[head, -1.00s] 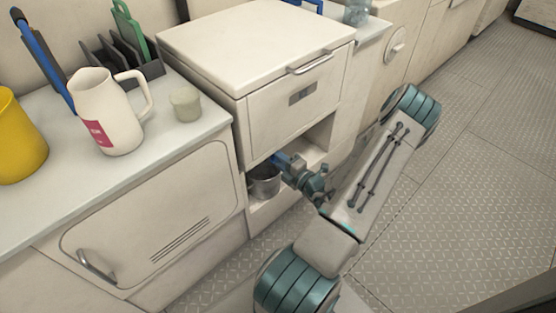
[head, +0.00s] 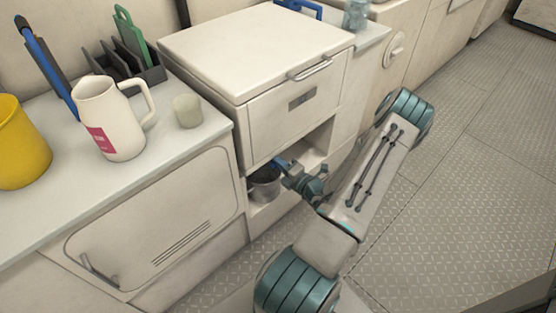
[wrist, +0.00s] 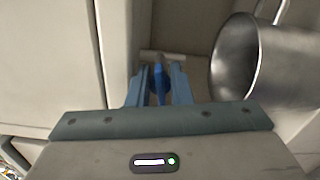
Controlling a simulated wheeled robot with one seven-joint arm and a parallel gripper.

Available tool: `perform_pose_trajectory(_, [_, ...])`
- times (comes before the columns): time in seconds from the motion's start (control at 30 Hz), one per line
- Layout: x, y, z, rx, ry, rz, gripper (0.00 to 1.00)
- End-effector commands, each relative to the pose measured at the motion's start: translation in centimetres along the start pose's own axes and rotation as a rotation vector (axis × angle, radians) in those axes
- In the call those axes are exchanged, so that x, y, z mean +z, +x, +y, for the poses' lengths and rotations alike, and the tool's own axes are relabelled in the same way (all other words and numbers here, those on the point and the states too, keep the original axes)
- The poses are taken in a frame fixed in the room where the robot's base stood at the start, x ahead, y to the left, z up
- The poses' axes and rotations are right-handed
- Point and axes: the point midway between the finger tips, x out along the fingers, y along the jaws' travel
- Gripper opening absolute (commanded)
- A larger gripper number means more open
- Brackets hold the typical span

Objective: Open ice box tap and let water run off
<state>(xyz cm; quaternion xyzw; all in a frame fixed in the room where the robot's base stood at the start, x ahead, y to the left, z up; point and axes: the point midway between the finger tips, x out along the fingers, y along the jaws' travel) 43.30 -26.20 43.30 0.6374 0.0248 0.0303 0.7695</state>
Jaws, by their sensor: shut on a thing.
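The ice box (head: 262,65) is a cream chest with a lid and a metal handle, with an open recess beneath it. In the wrist view, my gripper (wrist: 160,85) is shut on the blue tap lever (wrist: 158,84), which stands between its fingers. A pale pipe (wrist: 162,57) shows behind the lever. A metal pot (wrist: 236,62) is close to the right of the fingers; in the head view the pot (head: 264,186) sits in the recess. In the head view my gripper (head: 283,166) reaches into the recess and mostly hides the tap. No running water is visible.
A counter (head: 190,140) on the left holds a white jug (head: 108,120), a yellow container (head: 18,145), a small cup (head: 187,110) and a dark rack (head: 130,68). The recess walls are close around my gripper. The patterned floor (head: 460,190) on the right is clear.

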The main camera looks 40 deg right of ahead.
Motion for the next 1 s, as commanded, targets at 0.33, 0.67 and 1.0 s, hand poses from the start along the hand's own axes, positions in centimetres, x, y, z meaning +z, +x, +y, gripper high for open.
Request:
perform_pose_trajectory(0.33, [-0.09, -0.02, 0.37, -0.001, -0.318, 0.003, 0.0])
perform_pose_trajectory(0.67, [-0.19, -0.03, 0.39, -0.001, -0.631, 0.003, 0.0])
perform_pose_trajectory(1.0, [-0.31, -0.06, 0.38, -0.001, -0.951, 0.003, 0.0])
